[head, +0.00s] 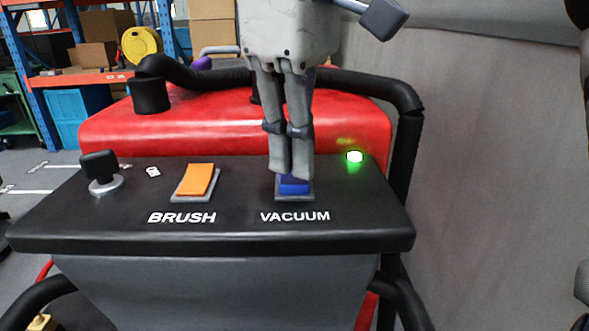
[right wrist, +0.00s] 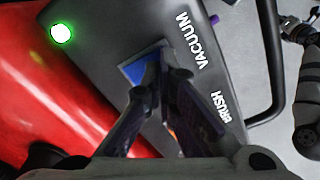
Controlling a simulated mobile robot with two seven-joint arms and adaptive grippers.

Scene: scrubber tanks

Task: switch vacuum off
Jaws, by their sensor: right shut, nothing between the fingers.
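The blue vacuum switch (head: 294,185) sits in a grey frame above the white VACUUM label on the black panel. My right gripper (head: 291,175) comes down from above with its fingers together and empty. Its tips are at the switch and hide its upper part; whether they press it I cannot tell. In the right wrist view the blue switch (right wrist: 133,70) shows just beyond the fingertips (right wrist: 160,60). A green lamp (head: 354,156) glows right of the switch, and it also shows in the right wrist view (right wrist: 61,33).
An orange brush switch (head: 196,180) and a black knob (head: 100,168) stand left on the panel (head: 130,230). A black hose (head: 200,78) and a red tank (head: 110,125) lie behind. A grey wall (head: 490,170) is at right. Shelves with boxes stand back left.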

